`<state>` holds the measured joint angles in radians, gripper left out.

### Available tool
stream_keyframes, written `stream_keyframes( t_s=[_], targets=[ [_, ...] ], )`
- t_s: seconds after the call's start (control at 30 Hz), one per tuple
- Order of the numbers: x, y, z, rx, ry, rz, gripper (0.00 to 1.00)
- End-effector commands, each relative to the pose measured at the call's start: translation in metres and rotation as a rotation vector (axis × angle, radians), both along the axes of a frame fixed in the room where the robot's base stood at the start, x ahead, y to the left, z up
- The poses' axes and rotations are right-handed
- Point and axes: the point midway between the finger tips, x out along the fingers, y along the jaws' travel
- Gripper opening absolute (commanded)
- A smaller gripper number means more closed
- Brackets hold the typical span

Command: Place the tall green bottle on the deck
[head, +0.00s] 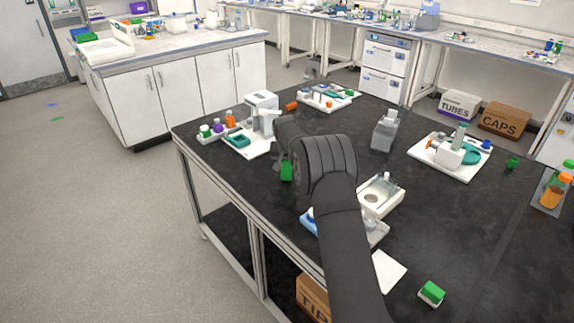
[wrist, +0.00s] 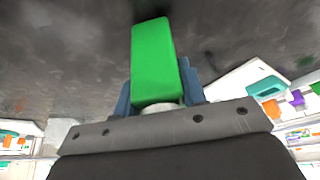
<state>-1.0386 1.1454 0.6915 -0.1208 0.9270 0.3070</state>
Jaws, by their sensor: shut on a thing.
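The tall green bottle (wrist: 153,60) is a boxy green body with a pale grey-white part (wrist: 160,107) at its near end. It fills the middle of the wrist view, between the blue fingers of my gripper (wrist: 156,90), which is shut on it. In the head view, the green bottle (head: 287,170) shows below my wrist, over the left part of the black bench; my arm hides most of the gripper. I cannot tell whether the bottle touches the bench. White boards and trays stand around; which one is the deck is not clear.
A white machine (head: 262,110) on a white board with coloured bottles stands left. A white tray with a round recess (head: 390,205) is right of my wrist. A grey bottle (head: 385,130), a white board (head: 462,170) and a green-topped block (head: 432,292) are farther right. Bare black bench lies between.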

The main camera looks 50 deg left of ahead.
Motion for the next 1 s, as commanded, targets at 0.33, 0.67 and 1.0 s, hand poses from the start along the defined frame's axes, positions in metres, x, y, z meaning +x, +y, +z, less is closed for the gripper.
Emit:
stream_keyframes(
  t_s=[0.33,0.67,1.0],
  targets=[
    [0.0,0.0,-0.008,0.001,-0.001,0.0,0.15],
    [0.0,0.0,-0.01,0.001,0.0,-0.001,0.6],
    [-0.003,-0.003,0.005,0.001,0.0,0.0,0.6]
  ],
)
